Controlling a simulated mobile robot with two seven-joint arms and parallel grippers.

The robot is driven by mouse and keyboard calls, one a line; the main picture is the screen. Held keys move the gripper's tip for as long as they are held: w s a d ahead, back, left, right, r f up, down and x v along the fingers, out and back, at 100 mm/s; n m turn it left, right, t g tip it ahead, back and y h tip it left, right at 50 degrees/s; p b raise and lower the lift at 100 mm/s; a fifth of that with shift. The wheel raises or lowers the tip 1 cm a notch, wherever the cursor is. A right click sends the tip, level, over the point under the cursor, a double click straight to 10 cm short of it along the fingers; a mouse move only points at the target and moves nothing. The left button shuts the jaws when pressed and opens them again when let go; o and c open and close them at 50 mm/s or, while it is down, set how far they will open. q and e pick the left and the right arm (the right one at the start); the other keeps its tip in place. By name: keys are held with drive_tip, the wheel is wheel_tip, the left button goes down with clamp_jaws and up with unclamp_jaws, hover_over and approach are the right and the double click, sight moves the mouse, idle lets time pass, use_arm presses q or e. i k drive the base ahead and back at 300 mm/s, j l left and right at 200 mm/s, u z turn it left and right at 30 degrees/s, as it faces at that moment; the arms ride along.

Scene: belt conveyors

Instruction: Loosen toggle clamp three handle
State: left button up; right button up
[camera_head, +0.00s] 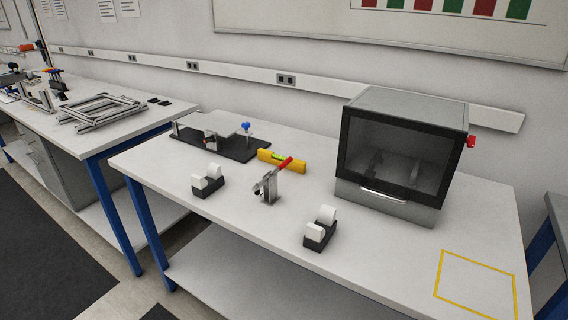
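A toggle clamp (267,190) with a grey metal body stands on the white workbench, near its middle. Its red handle (285,164) slants up to the right, over the end of a yellow level. I cannot tell from here whether the clamp is locked. A black fixture plate (238,152) with a light plate on top, metal parts and a blue knob (246,126) lies farther back to the left. No number marks any clamp. Neither of my grippers is in view.
A yellow level (300,172) lies behind the clamp. Tape dispensers stand to the left (208,190) and right (314,238) of it. A grey cabinet (405,108) with a dark window fills the back right. A yellow-taped square (441,272) at the right is empty.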

sight(289, 159)
drive_tip(key=i+j+z, duration=0.1)
drive_tip(key=z, duration=0.4)
drive_tip(key=j+z, duration=0.15)
drive_tip(key=z, duration=0.2)
drive_tip(key=i+j+z, duration=0.1)
drive_tip(key=z, duration=0.3)
drive_tip(key=j+z, duration=0.1)
drive_tip(key=z, duration=0.25)
drive_tip(key=j+z, duration=0.35)
drive_tip(key=k+j+z, duration=0.15)
drive_tip(key=z, duration=0.25)
drive_tip(key=k+j+z, duration=0.15)
drive_tip(key=j+z, duration=0.2)
drive_tip(key=k+j+z, duration=0.65)
drive_tip(key=k+j, duration=0.05)
drive_tip(key=k, duration=0.05)
